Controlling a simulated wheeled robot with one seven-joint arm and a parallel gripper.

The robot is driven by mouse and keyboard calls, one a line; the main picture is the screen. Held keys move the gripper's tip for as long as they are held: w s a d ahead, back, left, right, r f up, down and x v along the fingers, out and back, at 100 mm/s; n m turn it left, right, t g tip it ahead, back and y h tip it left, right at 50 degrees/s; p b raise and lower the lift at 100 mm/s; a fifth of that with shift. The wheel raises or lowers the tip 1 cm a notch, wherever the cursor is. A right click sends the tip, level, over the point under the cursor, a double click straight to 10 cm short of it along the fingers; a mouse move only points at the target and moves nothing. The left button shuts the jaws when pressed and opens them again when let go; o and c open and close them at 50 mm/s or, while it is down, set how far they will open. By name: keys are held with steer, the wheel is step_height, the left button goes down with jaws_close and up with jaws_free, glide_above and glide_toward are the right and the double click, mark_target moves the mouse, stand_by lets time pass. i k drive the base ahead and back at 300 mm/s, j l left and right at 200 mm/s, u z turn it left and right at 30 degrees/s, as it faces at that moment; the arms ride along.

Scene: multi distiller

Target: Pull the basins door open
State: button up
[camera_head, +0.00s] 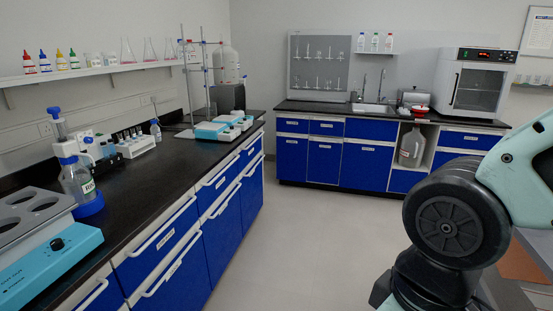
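The basin (371,108) is a sink with a tall faucet, set in the dark countertop along the back wall. Below it is a blue cabinet door (367,168) with a small white label near its top. This door looks shut, flush with its neighbours. A blue front panel (371,129) sits between it and the countertop. Two more blue doors stand to its left, one of them directly beside it (323,165). Handle details are too small to tell. My gripper is out of view; only a link of my arm shows at the lower right.
A long bench (150,182) with blue drawers and protruding white handles runs along the left. Open grey floor (310,240) lies between it and the back cabinets. An open niche right of the basin door holds a large bottle (411,147). An oven (477,84) stands on the back counter.

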mark_target(291, 147)
steer(key=i, duration=0.8)
steer(key=i+u, duration=0.1)
steer(key=i, duration=0.75)
steer(key=i+l, duration=0.15)
steer(key=i, duration=0.65)
steer(key=i+l, duration=0.1)
steer(key=i, duration=0.7)
steer(key=i+u, duration=0.1)
steer(key=i, duration=0.7)
steer(key=i+l+u, duration=0.2)
steer(key=i, duration=0.2)
steer(key=i+l+u, duration=0.2)
steer(key=i, duration=0.2)
